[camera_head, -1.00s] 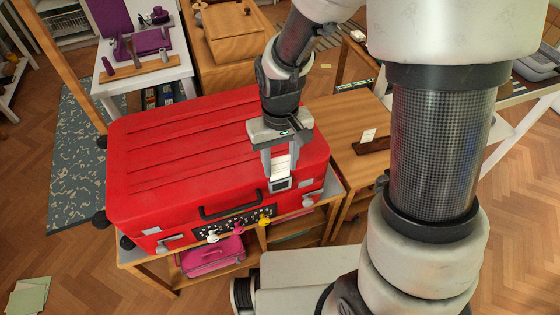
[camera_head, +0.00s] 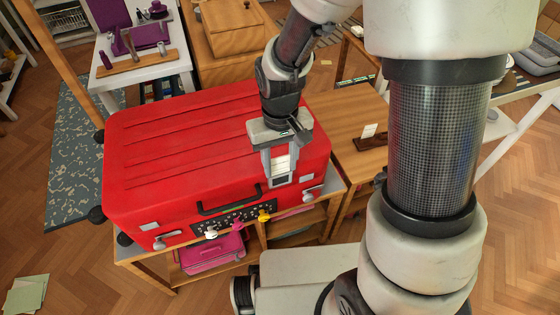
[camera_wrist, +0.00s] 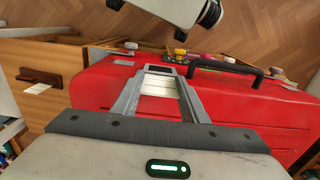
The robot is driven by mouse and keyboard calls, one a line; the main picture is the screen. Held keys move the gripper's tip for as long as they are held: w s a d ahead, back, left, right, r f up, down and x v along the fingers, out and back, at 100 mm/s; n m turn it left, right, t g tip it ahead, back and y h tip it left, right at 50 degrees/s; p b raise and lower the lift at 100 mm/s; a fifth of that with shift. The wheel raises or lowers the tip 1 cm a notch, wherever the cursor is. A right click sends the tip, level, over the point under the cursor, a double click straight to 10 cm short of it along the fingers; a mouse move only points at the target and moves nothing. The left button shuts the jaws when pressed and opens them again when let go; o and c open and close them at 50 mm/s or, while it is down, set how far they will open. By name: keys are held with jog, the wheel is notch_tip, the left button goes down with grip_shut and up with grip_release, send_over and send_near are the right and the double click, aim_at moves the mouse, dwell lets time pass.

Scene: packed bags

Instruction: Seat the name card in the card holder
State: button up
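The name card (camera_head: 281,160) is a white card between the two fingers of my gripper (camera_head: 280,170). The fingers sit against its side edges, and it also shows in the wrist view (camera_wrist: 158,87). The fingers partly hide the holder's sides.
The red suitcase (camera_head: 165,150) stands on a low table, with its black handle (camera_head: 230,200) close left of my fingers. A dark wooden block (camera_head: 371,142) with another white card (camera_head: 369,130) stands on the wooden table to the right.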

jog(key=o, duration=0.5)
notch_tip(320, 180, up, 17)
jog(key=p, duration=0.4)
jog(key=shift+r, duration=0.2)
